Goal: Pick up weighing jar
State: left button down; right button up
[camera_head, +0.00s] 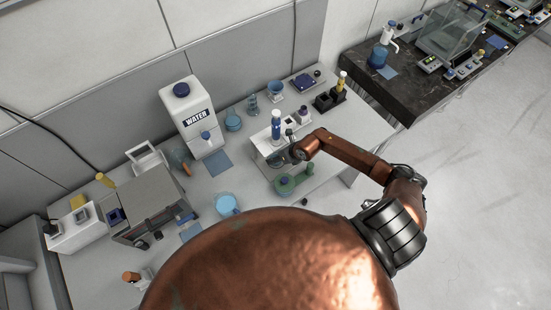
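I cannot tell for sure which vessel is the weighing jar. A small blue-tinted glass vessel (233,121) stands right of the white water container. A blue beaker-like vessel (227,204) stands nearer, at the bench's front. A bluish cup-shaped vessel (275,89) stands at the back. My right gripper (291,154) is at the white stand in the middle of the bench, just above the green round-based item (288,183). It is small and partly hidden, so its fingers and any held thing cannot be made out. My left gripper is not in view.
The white water container (186,110) and a grey boxy instrument (150,205) stand on the left. A white stand (268,146) carries a blue-capped bottle (276,124). A black rack (327,100) is at the back right. A dark bench (405,85) with a glass-walled balance (450,35) stands beyond.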

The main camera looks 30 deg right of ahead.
jog(key=c, duration=0.9)
jog(key=shift+r, duration=0.1)
